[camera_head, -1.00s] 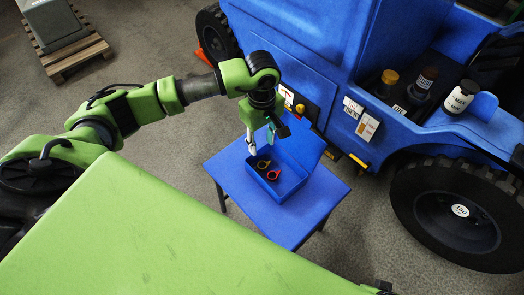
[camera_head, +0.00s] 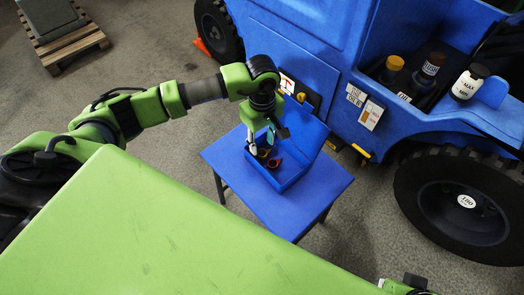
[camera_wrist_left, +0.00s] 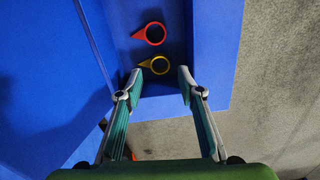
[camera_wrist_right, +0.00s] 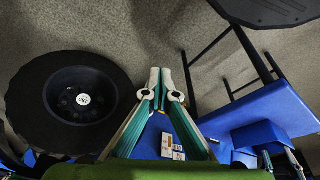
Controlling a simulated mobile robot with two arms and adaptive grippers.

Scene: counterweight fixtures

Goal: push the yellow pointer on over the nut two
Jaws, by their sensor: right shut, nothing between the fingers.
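The yellow pointer (camera_wrist_left: 157,66) is a ring with a pointed tip, lying in the blue open box (camera_head: 293,178) on the small blue table. A red pointer (camera_wrist_left: 150,33) lies beside it. My left gripper (camera_wrist_left: 160,76) is open, pointing down into the box, with the yellow pointer between and just beyond its fingertips, not gripped. In the head view its fingers partly hide the pointers. My right gripper (camera_wrist_right: 160,74) is shut and empty, in the air near the vehicle. Nut two cannot be picked out; the wheel hub (camera_wrist_right: 82,100) shows small, unclear nuts.
The blue table (camera_head: 318,195) stands beside the blue vehicle (camera_head: 330,60). Its big black tyre (camera_head: 412,205) is at the right. Bottles, including a white one (camera_head: 467,84), stand on the vehicle. A pallet (camera_head: 75,48) lies at the far left.

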